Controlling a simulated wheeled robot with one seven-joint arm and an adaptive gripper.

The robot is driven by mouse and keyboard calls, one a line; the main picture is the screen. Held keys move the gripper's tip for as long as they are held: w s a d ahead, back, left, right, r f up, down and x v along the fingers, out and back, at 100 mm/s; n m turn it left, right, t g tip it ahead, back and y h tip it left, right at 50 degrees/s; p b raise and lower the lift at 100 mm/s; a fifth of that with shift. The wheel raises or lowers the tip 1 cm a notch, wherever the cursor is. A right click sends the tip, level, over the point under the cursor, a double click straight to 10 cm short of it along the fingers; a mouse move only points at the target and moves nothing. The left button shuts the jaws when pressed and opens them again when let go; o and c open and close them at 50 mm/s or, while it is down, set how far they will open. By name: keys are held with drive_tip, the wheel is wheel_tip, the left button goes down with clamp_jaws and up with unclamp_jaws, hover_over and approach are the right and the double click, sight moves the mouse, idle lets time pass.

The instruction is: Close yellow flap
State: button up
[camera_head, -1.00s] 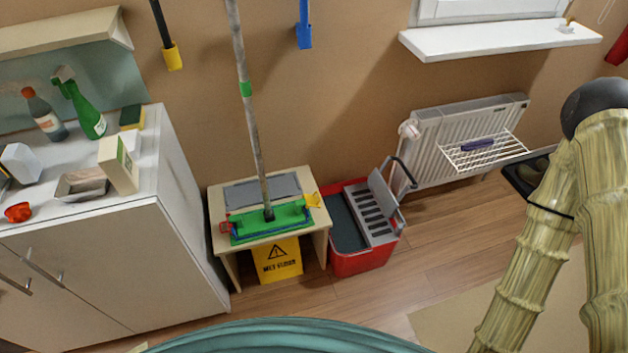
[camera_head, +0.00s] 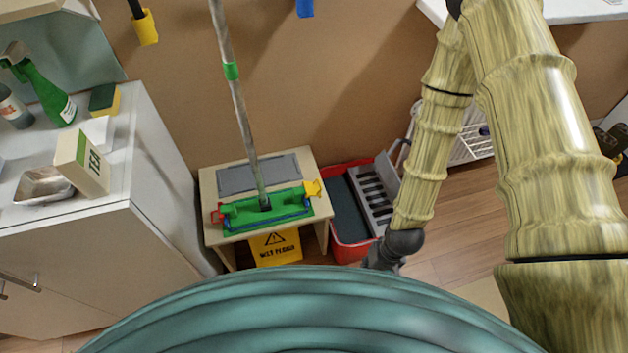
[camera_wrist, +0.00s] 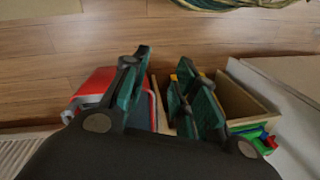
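The yellow flap (camera_head: 313,188) is at the right end of the green mop head (camera_head: 280,203) on a small wooden table (camera_head: 207,185). It sticks up and outward from the mop head. My gripper (camera_head: 376,264) is low in front of the red bucket, to the right of and below the flap, apart from it. My teal body hides part of it in the head view. In the wrist view my gripper (camera_wrist: 160,88) has its fingers spread with nothing between them. A small yellow patch (camera_wrist: 174,77) shows beside the right finger; I cannot tell whether it is the flap.
A red bucket (camera_head: 349,252) with a grey wringer (camera_head: 374,195) stands right of the table. A yellow wet-floor sign (camera_head: 275,248) is under the table. A white cabinet (camera_head: 110,240) stands left. The mop's handle (camera_head: 236,105) rises steeply. A red flap (camera_head: 217,213) is at the mop's left end.

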drive_tip(key=w+a+n+b, duration=0.1)
drive_tip(key=w+a+b, duration=0.2)
drive_tip(key=w+a, duration=0.55)
wheel_tip(320, 180, up, 11)
drive_tip(key=n+h+b, duration=0.2)
drive_tip(key=b, duration=0.3)
hover_over(314, 187)
drive_tip(key=d, duration=0.1)
drive_tip(key=shift+t, duration=0.3)
drive_tip(key=f, duration=0.7)
drive_tip(key=f+b, duration=0.1)
drive_tip(key=f, duration=0.3)
drive_tip(key=shift+s+d, duration=0.3)
drive_tip(key=shift+d, duration=0.1)
clamp_jaws()
